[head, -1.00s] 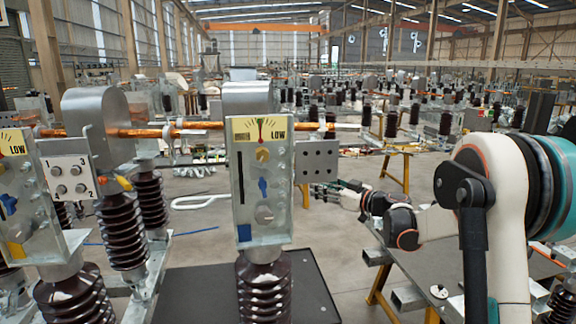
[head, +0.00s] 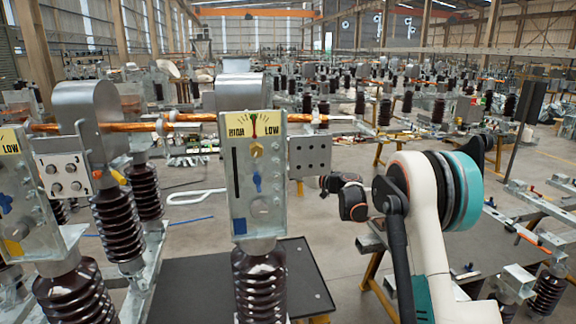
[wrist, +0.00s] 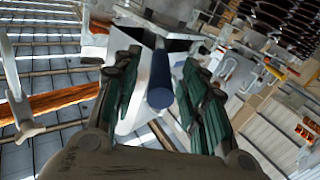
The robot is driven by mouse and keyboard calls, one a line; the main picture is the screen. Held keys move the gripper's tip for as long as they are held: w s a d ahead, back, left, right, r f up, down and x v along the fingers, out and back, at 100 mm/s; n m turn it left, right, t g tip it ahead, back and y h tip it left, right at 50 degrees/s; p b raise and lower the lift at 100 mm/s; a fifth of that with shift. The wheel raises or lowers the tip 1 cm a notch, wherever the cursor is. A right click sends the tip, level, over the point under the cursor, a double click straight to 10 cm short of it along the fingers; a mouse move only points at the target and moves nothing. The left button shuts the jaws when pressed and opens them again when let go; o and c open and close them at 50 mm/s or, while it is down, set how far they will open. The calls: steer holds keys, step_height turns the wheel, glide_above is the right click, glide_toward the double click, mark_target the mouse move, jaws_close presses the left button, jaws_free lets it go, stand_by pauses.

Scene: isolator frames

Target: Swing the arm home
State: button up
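A copper arm (head: 140,124) lies roughly level between the grey housing on the left post (head: 90,120) and the middle post's box (head: 255,190). A copper tube (wrist: 60,103) shows at left.
A grey perforated plate (head: 310,156) juts from the box's right side, near my wrist. A dark tabletop (head: 190,285) lies below the box. Steel frames (head: 530,205) stand at right. Open floor shows behind my arm.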

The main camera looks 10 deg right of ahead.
steer(key=shift+w+a, duration=0.35)
steer(key=shift+w, duration=0.1)
jaws_close()
steer(key=shift+a, duration=0.1)
steer(key=s+a+m+t+h+b, duration=0.2)
steer(key=s+a+m+h, duration=0.1)
steer(key=a+h, duration=0.1)
steer(key=shift+a+b, duration=0.35)
steer(key=shift+a, duration=0.35)
